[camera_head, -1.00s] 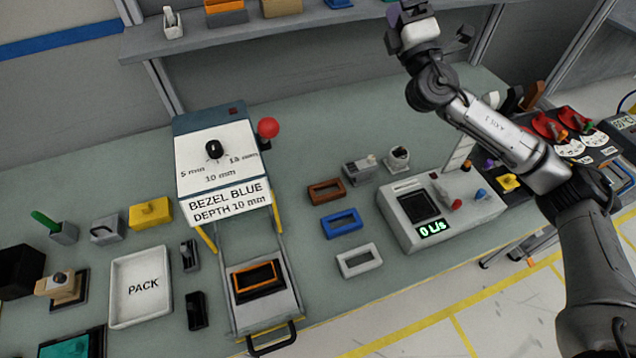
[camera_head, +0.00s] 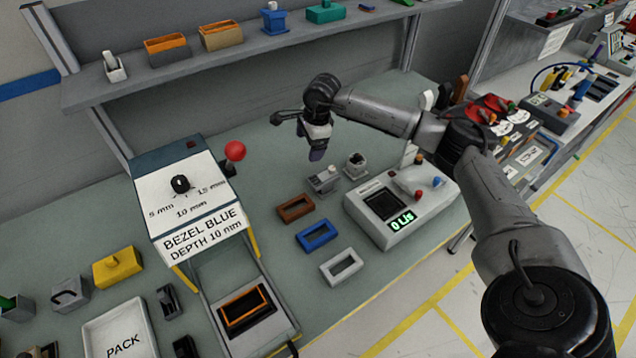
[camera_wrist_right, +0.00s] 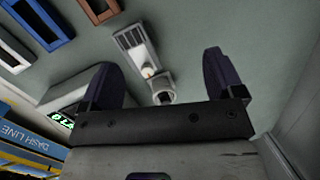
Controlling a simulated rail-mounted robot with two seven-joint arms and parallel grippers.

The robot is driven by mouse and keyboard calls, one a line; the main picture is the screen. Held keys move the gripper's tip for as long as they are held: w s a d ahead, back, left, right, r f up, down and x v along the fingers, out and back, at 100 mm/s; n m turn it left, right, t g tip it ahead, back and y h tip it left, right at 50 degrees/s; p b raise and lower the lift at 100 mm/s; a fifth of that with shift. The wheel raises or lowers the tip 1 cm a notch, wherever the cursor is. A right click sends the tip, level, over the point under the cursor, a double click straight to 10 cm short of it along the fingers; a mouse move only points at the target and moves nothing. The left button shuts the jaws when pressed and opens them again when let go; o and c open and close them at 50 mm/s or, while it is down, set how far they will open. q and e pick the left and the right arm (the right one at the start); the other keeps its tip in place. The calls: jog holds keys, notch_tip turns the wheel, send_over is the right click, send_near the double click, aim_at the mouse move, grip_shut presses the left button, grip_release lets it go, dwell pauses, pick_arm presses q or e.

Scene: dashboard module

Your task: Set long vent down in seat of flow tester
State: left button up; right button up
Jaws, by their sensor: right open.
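A grey slatted block with a small pale knob (camera_head: 323,180), which looks like the long vent, stands on the bench left of the flow tester (camera_head: 430,212). It also shows in the right wrist view (camera_wrist_right: 133,44), ahead of the gripper. The flow tester is a light grey box with a dark square seat (camera_head: 384,203) and a green "0 L/s" display. The seat looks empty. My right gripper (camera_head: 317,154) is open and empty, pointing down above and behind the vent. Its two dark fingers are spread in the wrist view (camera_wrist_right: 158,75). My left gripper is out of view.
A round vent (camera_head: 355,165) stands close beside the long vent. Brown (camera_head: 295,208), blue (camera_head: 317,236) and white (camera_head: 341,267) frames lie in front. The bezel depth machine (camera_head: 190,195) stands left, with a red ball. A shelf (camera_head: 240,50) runs along the back.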

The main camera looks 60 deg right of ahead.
aim_at(323, 176)
jog(key=s+f+g, duration=0.1)
jog(key=f, duration=0.2)
jog(key=s+f+n, duration=0.1)
jog(key=f, duration=0.2)
jog(key=s+f+n+g, duration=0.1)
jog(key=f, duration=0.1)
jog(key=shift+s+d+f+g+b, duration=0.3)
jog(key=shift+d+f+b, duration=0.05)
jog(key=shift+f+b, duration=0.05)
jog(key=shift+s+d+f, duration=0.1)
jog(key=shift+f, duration=1.3)
jog(key=shift+s+d+f, duration=0.1)
jog(key=shift+f, duration=1.25)
jog(key=shift+c, duration=0.3)
jog(key=c, duration=1)
